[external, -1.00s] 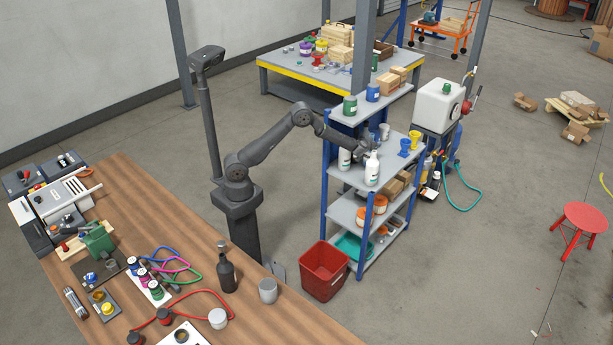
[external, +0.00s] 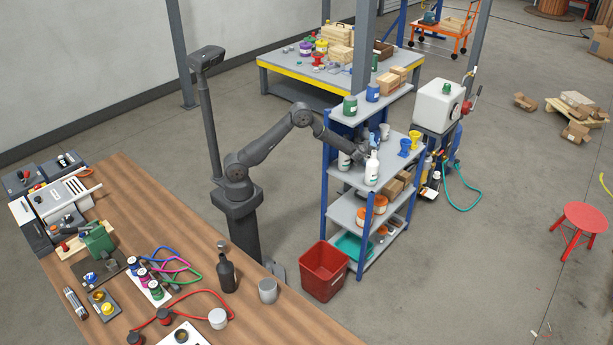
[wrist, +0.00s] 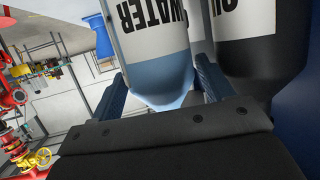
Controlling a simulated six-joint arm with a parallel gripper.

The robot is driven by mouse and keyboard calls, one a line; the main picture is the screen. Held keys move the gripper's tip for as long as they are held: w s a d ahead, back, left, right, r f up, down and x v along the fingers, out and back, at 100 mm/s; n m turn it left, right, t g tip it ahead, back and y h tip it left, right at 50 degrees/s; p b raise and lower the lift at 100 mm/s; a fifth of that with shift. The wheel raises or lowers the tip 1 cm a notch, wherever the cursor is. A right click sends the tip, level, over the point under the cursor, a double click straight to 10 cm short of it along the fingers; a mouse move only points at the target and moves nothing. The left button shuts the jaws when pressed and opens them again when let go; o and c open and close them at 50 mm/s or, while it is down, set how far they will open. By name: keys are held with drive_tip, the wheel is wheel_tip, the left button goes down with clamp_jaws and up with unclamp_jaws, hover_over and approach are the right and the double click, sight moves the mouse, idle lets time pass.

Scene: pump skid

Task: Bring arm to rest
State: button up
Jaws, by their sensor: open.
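A dark bottle (wrist: 262,65) with a white label is close by on the right.
The shelf rack (external: 345,180) also holds blue and yellow funnels, boxes and tubs. A red bin (external: 325,272) stands on the floor before it. The wooden bench (external: 190,240) with tools and a dark bottle is at the lower left. Floor (external: 480,270) at the right is mostly clear.

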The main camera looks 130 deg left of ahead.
sight(372, 138)
drive_tip(key=v, duration=0.9)
drive_tip(key=x, duration=1.2)
wheel_tip(372, 138, up, 5)
drive_tip(key=shift+r, duration=0.1)
drive_tip(key=w+d+r+m+t, duration=0.1)
drive_tip(key=w+d+m+t, duration=0.15)
drive_tip(key=d, duration=1.55)
drive_tip(key=w+d+r+m+t+h, duration=0.3)
drive_tip(key=w+d+m+t, duration=0.45)
drive_tip(key=w+d, duration=0.75)
drive_tip(key=w+d+m+t+h, duration=0.3)
drive_tip(key=w+d, duration=0.1)
drive_tip(key=d, duration=0.6)
drive_tip(key=w+d+f+m+t+h, duration=0.1)
drive_tip(key=w+d+m+t+h, duration=0.2)
drive_tip(key=d, duration=0.8)
drive_tip(key=shift+w+f+m+h, duration=0.3)
drive_tip(key=shift+w+m+h, duration=0.25)
drive_tip(key=shift+m+h, duration=0.05)
